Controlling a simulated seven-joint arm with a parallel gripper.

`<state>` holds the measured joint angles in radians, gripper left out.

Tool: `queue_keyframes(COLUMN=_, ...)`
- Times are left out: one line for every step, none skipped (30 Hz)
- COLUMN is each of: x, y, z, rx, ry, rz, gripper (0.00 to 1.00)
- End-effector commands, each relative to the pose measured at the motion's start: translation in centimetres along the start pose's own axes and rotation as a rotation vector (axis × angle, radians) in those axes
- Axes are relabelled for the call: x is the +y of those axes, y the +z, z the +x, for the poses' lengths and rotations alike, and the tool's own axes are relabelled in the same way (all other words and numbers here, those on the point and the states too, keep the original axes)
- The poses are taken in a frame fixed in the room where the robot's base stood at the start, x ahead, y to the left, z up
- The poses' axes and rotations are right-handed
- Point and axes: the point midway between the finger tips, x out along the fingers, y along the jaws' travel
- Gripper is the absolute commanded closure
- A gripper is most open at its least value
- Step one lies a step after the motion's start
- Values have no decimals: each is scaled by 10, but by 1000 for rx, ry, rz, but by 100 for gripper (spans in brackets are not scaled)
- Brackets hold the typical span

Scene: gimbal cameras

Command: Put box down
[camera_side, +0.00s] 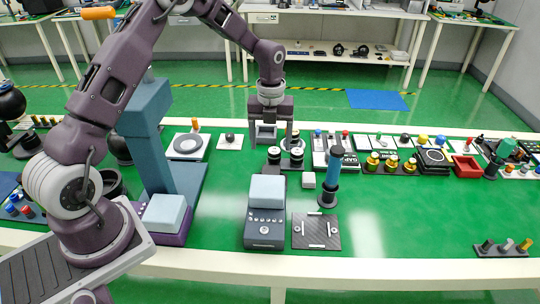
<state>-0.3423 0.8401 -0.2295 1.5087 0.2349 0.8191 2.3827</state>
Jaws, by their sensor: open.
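My gripper (265,138) points down over the back middle of the green table, with its jaws apart. No box is clearly held between its fingers. A pale blue-grey box (267,190) sits on a dark device with a panel of knobs, in front of my gripper and nearer the camera. A similar pale box (165,213) rests on a purple base at the left. I cannot tell from this view which of these is the task's box.
A blue-topped cylinder (331,176) stands upright near a dark textured plate (316,231). A tall blue-grey press (150,140) rises at the left. Several instruments line the table's back, with a red tray (467,167) at the right. The table's right front is mostly clear.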

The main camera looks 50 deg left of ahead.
Motion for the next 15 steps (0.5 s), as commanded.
queue_keyframes(x=0, y=0, z=-4, rx=0, ry=0, rz=0, gripper=26)
queue_keyframes(x=0, y=0, z=-5, rx=0, ry=0, rz=0, gripper=26)
queue_keyframes(x=0, y=0, z=-6, rx=0, ry=0, rz=0, gripper=26)
queue_keyframes(x=0, y=0, z=-6, rx=0, ry=0, rz=0, gripper=26)
queue_keyframes(x=0, y=0, z=-7, rx=0, ry=0, rz=-1, gripper=26)
queue_keyframes(x=0, y=-1, z=-10, rx=-3, ry=-1, rz=-11, gripper=26)
queue_keyframes(x=0, y=-3, z=-15, rx=-10, ry=-2, rz=-31, gripper=26)
queue_keyframes(x=0, y=-6, z=-25, rx=-20, ry=-4, rz=-67, gripper=26)
queue_keyframes(x=1, y=-13, z=-42, rx=-40, ry=-10, rz=-141, gripper=26)
queue_keyframes(x=2, y=-20, z=-60, rx=-59, ry=-18, rz=-215, gripper=26)
queue_keyframes(x=5, y=-30, z=-79, rx=-80, ry=-29, rz=-304, gripper=26)
queue_keyframes(x=10, y=-46, z=-106, rx=-107, ry=-50, rz=-444, gripper=26)
queue_keyframes(x=16, y=-60, z=-125, rx=-125, ry=-71, rz=-557, gripper=26)
queue_keyframes(x=22, y=-74, z=-143, rx=-140, ry=-96, rz=-674, gripper=26)
queue_keyframes(x=32, y=-95, z=-165, rx=-154, ry=-137, rz=-837, gripper=26)
